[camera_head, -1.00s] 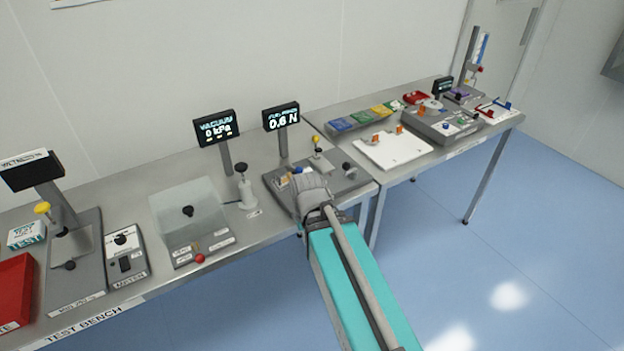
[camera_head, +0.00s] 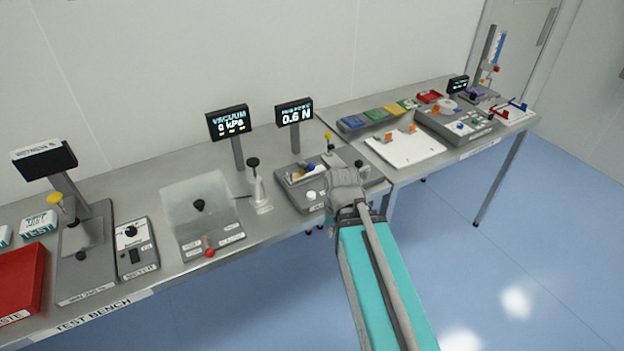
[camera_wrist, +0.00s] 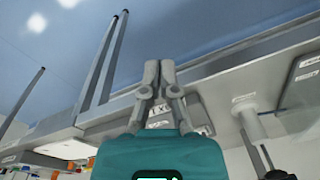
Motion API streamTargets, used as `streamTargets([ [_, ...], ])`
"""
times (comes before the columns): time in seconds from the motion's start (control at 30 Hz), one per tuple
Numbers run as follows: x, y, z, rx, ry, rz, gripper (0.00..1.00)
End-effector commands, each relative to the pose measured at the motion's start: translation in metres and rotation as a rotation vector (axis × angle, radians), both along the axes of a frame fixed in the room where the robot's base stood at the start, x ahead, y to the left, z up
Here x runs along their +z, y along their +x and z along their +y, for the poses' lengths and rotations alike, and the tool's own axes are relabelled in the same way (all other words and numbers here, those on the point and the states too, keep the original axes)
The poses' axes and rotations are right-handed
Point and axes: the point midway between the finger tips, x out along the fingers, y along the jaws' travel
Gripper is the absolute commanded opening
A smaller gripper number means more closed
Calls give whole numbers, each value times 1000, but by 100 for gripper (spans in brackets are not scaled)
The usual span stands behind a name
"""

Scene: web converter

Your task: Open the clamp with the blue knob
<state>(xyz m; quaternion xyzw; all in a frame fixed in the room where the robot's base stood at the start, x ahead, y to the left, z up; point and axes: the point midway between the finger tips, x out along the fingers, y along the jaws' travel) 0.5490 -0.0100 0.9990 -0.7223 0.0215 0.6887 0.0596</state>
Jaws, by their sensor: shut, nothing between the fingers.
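A small blue knob (camera_head: 311,168) sits on a pale strip of the grey test fixture (camera_head: 298,192) below the 0.6 N display. The clamp parts under it are too small to make out. My gripper shows in the wrist view (camera_wrist: 160,72) with its two grey fingers together and nothing between them. In the head view my grey wrist lies over the right part of the fixture, right of and nearer than the blue knob. My fingertips are hidden there, so I cannot tell if they touch anything.
A yellow-topped lever (camera_head: 329,138) stands behind my wrist, and a black knob (camera_head: 360,165) shows to its right. The 0.6 N display (camera_head: 294,115) stands behind the fixture. A black-topped white post (camera_head: 255,187) stands to the left. A white board (camera_head: 405,150) lies on the right table.

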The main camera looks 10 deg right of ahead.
Motion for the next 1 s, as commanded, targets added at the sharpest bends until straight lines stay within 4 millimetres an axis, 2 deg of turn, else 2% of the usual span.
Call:
streamTargets([
  [0.17, -16, 22, 7, -208, 117, -76, 0],
  [0.3, -25, 45, 14, -441, 260, -140, 0],
  [0.53, -30, 86, 19, -865, 556, -198, 0],
  [0.77, -26, 124, 10, -1289, 890, -177, 0],
  [1.0, -17, 156, -13, -1698, 1270, -63, 0],
])
